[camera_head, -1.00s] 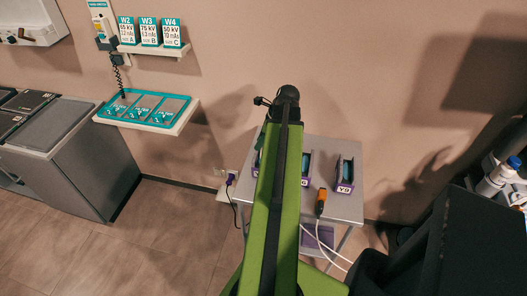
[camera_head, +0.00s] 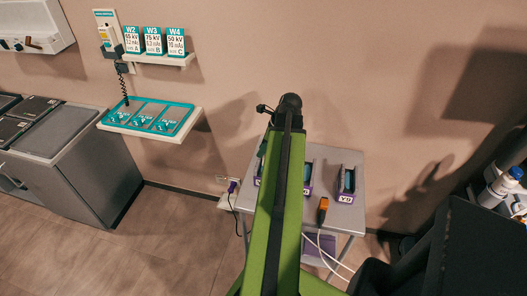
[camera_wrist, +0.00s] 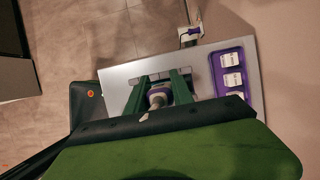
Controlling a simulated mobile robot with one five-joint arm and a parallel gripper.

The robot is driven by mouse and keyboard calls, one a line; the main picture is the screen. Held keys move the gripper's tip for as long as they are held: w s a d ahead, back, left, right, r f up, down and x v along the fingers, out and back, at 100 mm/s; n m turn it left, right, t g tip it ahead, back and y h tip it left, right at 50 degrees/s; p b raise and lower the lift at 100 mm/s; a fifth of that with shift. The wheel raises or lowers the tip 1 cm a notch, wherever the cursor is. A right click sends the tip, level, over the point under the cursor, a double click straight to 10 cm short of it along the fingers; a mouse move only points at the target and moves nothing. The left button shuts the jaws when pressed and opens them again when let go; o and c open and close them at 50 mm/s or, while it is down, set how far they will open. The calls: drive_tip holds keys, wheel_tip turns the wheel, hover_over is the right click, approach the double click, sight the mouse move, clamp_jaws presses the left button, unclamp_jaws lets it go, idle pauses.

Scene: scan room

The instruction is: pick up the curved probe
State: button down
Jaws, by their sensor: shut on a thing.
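In the wrist view, my gripper (camera_wrist: 157,82) has its two green fingers on either side of a pale piece with a purple band, taken to be the curved probe (camera_wrist: 157,98). The fingers are shut on it, above the grey table. Its curve cannot be made out, as my gripper's body hides part of it. In the head view my green arm hides the gripper and the held piece. The grey table (camera_head: 337,220) stands against the wall there.
A purple holder (camera_head: 346,183) and an orange-ended piece with a white cable (camera_head: 323,209) are on the table. A purple tray with white labels (camera_wrist: 215,62) shows in the wrist view. A wall shelf with teal panels (camera_head: 107,125) and a grey cabinet (camera_head: 105,190) are left.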

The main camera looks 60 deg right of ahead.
drive_tip(key=p+v, duration=0.2)
drive_tip(key=w+p+v, duration=0.1)
drive_tip(key=p+v, duration=0.1)
drive_tip(key=shift+s+d+r, duration=0.1)
drive_tip(key=shift+r, duration=0.4)
drive_tip(key=s+d+r+p, duration=0.5)
drive_tip(key=s+d, duration=0.1)
drive_tip(key=s, duration=0.2)
drive_tip(key=shift+s+d+r, duration=0.15)
drive_tip(key=shift+d+r, duration=0.1)
drive_tip(key=shift+d, duration=0.05)
drive_tip(key=shift+s, duration=0.15)
